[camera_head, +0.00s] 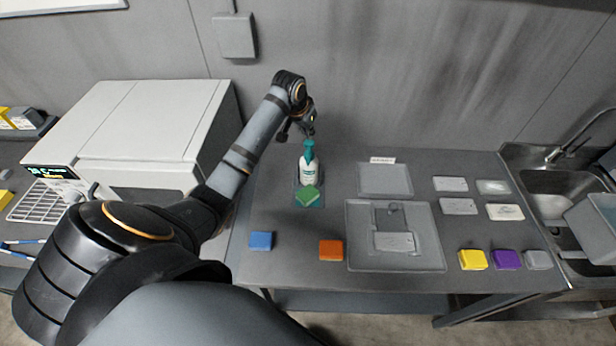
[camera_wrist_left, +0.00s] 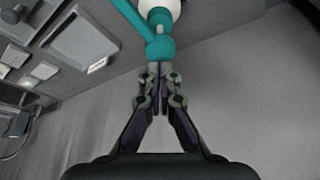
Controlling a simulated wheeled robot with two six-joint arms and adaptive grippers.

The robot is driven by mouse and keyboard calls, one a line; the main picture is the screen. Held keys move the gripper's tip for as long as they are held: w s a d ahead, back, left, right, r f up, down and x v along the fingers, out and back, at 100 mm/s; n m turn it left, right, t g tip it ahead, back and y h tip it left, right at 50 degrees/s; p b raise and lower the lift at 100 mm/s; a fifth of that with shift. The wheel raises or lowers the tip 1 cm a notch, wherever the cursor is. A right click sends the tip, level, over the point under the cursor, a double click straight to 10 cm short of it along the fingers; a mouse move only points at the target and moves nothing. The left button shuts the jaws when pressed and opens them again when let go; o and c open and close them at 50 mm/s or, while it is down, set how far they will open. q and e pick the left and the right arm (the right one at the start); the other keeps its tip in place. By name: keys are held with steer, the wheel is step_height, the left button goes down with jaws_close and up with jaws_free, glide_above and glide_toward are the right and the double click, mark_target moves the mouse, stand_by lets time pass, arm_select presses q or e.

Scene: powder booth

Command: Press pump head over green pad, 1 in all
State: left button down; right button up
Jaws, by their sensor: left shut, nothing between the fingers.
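A white pump bottle (camera_head: 309,172) with a teal pump head (camera_head: 308,146) stands upright at the back left of the table. A green pad (camera_head: 308,195) lies just in front of it. My left gripper (camera_head: 311,131) is above the pump head. In the left wrist view my left gripper (camera_wrist_left: 159,70) is shut and empty, its fingertips at the teal pump head (camera_wrist_left: 160,47). They look close to it or touching; I cannot tell which. The teal spout (camera_wrist_left: 130,16) reaches out to the upper left in that view. My right gripper is not in view.
On the table (camera_head: 290,262) lie a blue block (camera_head: 261,240), an orange block (camera_head: 331,250), yellow (camera_head: 472,260), purple (camera_head: 507,259) and grey (camera_head: 538,260) blocks. A grey tray (camera_head: 363,250) and several pale plates lie to the right. A sink (camera_head: 555,183) is far right, a white machine (camera_head: 150,120) left.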

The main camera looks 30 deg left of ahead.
mark_target(309, 143)
arm_select(q)
steer(key=shift+f, duration=0.1)
stand_by(0.4)
steer(key=shift+f, duration=0.25)
steer(key=shift+f+b, duration=0.4)
steer(key=shift+f, duration=1)
steer(key=shift+r+p, duration=0.95)
steer(key=shift+r, duration=0.75)
